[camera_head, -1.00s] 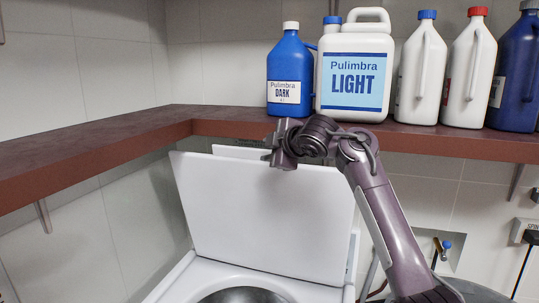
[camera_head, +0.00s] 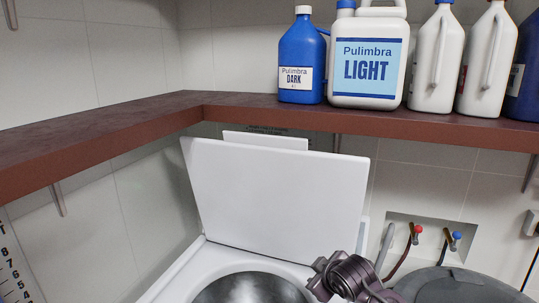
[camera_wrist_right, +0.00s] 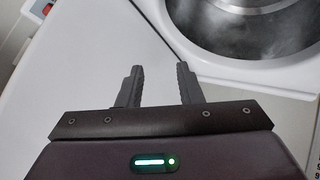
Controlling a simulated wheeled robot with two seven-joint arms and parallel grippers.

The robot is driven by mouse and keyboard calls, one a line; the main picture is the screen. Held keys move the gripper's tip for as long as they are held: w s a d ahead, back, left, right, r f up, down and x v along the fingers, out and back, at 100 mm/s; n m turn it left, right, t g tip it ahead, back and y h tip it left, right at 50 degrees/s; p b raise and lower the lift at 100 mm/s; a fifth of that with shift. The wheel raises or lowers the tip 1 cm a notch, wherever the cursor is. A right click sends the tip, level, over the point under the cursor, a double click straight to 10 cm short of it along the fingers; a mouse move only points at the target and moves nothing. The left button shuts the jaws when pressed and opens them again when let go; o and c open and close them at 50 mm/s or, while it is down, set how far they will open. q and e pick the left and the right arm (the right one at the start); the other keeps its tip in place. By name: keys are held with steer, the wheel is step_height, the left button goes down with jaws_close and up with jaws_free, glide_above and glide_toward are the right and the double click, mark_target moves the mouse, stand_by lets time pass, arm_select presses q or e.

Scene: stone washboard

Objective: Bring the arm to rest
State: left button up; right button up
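My right arm (camera_head: 348,275) shows at the bottom right of the head view, low in front of the open white washer. In the right wrist view my right gripper (camera_wrist_right: 159,76) has its two dark fingers apart, with nothing between them. The fingers point over the white washer top, beside the round metal drum opening. My left arm and gripper are not in view.
The washer's white lid (camera_head: 275,195) stands raised above the drum (camera_head: 250,288). A brown shelf (camera_head: 240,110) runs behind, holding a blue bottle (camera_head: 302,58), a white LIGHT jug (camera_head: 367,30) and several other bottles. Taps (camera_head: 447,233) sit on the right wall.

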steer(key=s+d+f+m+g+h, duration=0.1)
steer(key=s+d+f+m+g, duration=0.15)
steer(key=s, duration=0.85)
steer(key=s+d+f+m+g, duration=0.1)
steer(key=s+d+f+m, duration=0.2)
steer(key=s, duration=0.7)
steer(key=s+d+f+m+g+h, duration=0.15)
steer(key=s+f, duration=0.25)
steer(key=s, duration=0.7)
step_height(320, 180, down, 36)
steer(key=s+g+b, duration=0.2)
steer(key=b, duration=0.3)
steer(key=s+d+f+b, duration=0.1)
steer(key=s+f+b, duration=0.1)
steer(key=s+f, duration=0.7)
steer(key=s+d+f+g+b, duration=0.1)
steer(key=s+d+f, duration=0.1)
steer(key=s+f, duration=0.8)
steer(key=shift+d+f+b, duration=0.25)
steer(key=shift+f+b, duration=0.1)
steer(key=shift+f, duration=0.6)
steer(key=shift+y, duration=0.25)
